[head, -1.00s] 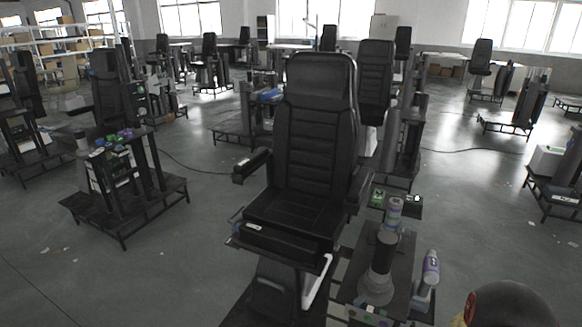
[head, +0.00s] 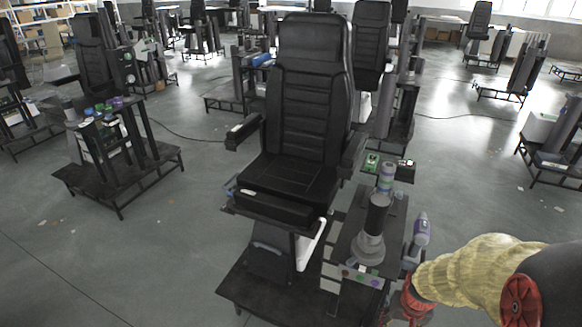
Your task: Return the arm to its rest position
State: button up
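My arm shows in the head view at the lower right, with a yellowish ribbed cover and red joint parts. It reaches in from the right edge, in front of the platform beside the black chair (head: 308,110). Its red lower end runs down to the bottom edge. I cannot make out gripper fingers, so whether my gripper is open or shut is not shown. Nothing held can be seen.
Another stand (head: 115,160) is at left. Grey floor (head: 190,270) is open at lower left.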

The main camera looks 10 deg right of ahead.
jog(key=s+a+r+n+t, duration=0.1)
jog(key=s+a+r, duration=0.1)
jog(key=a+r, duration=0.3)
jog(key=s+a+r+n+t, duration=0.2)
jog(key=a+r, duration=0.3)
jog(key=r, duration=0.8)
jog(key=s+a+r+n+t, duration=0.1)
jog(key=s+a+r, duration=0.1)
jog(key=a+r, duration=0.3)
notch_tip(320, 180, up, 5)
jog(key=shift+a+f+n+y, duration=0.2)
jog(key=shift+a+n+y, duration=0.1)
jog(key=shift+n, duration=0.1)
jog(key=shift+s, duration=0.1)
